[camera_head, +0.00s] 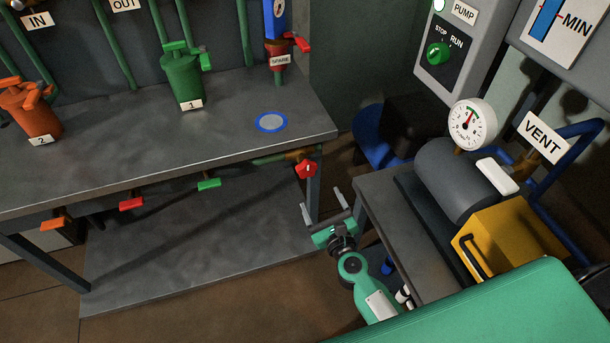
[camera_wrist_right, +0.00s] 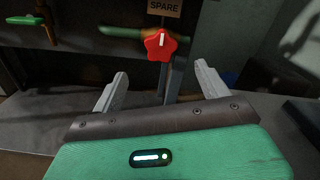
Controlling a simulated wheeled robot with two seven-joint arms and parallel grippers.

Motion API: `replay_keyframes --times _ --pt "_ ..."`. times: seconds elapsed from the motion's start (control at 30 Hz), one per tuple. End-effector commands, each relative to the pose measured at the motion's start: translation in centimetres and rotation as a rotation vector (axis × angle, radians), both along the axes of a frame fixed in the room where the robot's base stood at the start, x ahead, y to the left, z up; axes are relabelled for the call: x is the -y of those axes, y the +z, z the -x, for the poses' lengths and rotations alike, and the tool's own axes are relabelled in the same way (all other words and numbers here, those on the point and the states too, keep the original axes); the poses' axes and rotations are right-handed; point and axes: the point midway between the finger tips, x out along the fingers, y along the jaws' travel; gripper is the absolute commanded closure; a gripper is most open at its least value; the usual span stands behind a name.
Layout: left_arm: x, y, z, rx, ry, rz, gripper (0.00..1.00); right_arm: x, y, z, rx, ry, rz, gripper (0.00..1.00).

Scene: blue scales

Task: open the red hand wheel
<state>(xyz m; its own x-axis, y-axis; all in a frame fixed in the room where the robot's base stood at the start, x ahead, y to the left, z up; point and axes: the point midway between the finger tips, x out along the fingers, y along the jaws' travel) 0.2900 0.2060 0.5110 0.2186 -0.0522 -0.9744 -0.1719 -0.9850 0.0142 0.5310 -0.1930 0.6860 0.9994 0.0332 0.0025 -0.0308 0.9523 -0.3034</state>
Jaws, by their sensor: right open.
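The red hand wheel (camera_head: 307,169) is a small star-shaped knob with a white mark, on a pipe below the right end of the grey workbench. In the right wrist view the red hand wheel (camera_wrist_right: 160,44) is ahead of the fingers and between them in the picture, with a gap to it. My right gripper (camera_head: 322,203) is open and empty, below and slightly right of the wheel in the head view. Its two fingers also show spread in the right wrist view (camera_wrist_right: 157,88). My left gripper is not in view.
The workbench (camera_head: 130,165) has a table leg (camera_head: 313,195) close to the wheel. A red lever (camera_head: 131,203), an orange lever (camera_head: 53,224) and a green lever (camera_head: 209,184) hang under its edge. A side table (camera_head: 375,205) with a grey tank (camera_head: 455,178) stands right of my gripper.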

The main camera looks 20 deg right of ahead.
Motion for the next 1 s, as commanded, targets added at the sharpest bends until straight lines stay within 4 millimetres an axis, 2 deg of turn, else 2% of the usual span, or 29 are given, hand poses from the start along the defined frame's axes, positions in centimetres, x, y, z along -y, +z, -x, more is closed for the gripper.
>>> replay_keyframes --times 0.3,0.6,0.8,1.0 --pt "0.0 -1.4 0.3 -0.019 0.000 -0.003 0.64 -0.2 0.2 -5.4 0.001 -0.001 0.004 0.23" --pt "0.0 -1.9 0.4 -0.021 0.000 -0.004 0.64 -0.4 0.1 -10.5 0.000 0.001 0.005 0.23" --pt "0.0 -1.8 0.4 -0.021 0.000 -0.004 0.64 -0.5 0.0 -12.3 -0.001 0.002 0.006 0.23" --pt "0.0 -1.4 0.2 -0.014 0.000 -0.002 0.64 -0.5 -0.1 -12.9 -0.002 0.001 0.006 0.23"
